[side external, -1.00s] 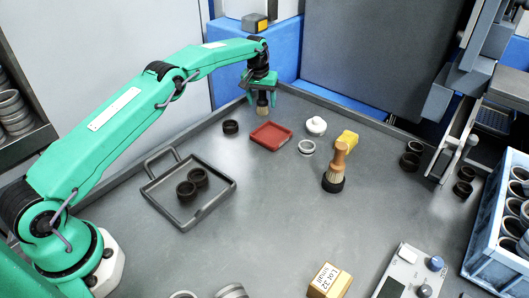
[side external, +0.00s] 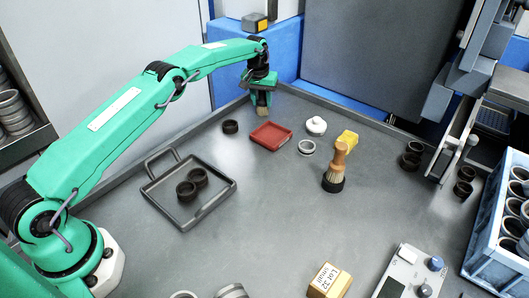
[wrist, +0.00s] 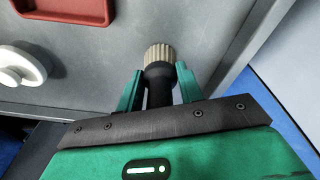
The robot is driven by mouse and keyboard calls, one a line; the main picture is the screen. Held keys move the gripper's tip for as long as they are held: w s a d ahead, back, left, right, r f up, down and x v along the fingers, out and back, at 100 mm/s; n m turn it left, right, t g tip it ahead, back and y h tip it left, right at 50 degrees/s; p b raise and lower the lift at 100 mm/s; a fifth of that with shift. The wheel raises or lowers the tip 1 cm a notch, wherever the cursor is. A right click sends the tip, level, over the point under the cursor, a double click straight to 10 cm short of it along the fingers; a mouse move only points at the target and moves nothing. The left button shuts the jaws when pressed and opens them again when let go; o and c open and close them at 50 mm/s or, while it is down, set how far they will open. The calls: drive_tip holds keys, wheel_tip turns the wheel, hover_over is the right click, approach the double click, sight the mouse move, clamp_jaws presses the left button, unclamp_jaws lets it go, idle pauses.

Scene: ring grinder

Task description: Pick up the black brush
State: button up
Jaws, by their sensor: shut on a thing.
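The black brush has a black handle and short beige bristles (side external: 262,111). I cannot tell whether the bristles touch the table. Part of the handle is hidden by the fingers.
A wooden-handled brush (side external: 337,166) stands farther right. A grey tray (side external: 152,188) holds dark rings. The table middle is clear.

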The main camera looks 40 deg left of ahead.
sight(262, 101)
drive_tip(key=shift+r, duration=0.2)
drive_tip(key=shift+r, duration=1.7)
drive_tip(key=shift+d+r, duration=0.1)
drive_tip(key=shift+r, duration=0.15)
drive_tip(key=s+d+r, duration=0.4)
drive_tip(key=d+r, duration=0.2)
drive_tip(key=d, duration=0.4)
drive_tip(key=shift+s+d+r, duration=0.2)
drive_tip(key=shift+s+r, duration=0.15)
drive_tip(key=shift+s, duration=0.05)
drive_tip(key=shift+d, duration=0.1)
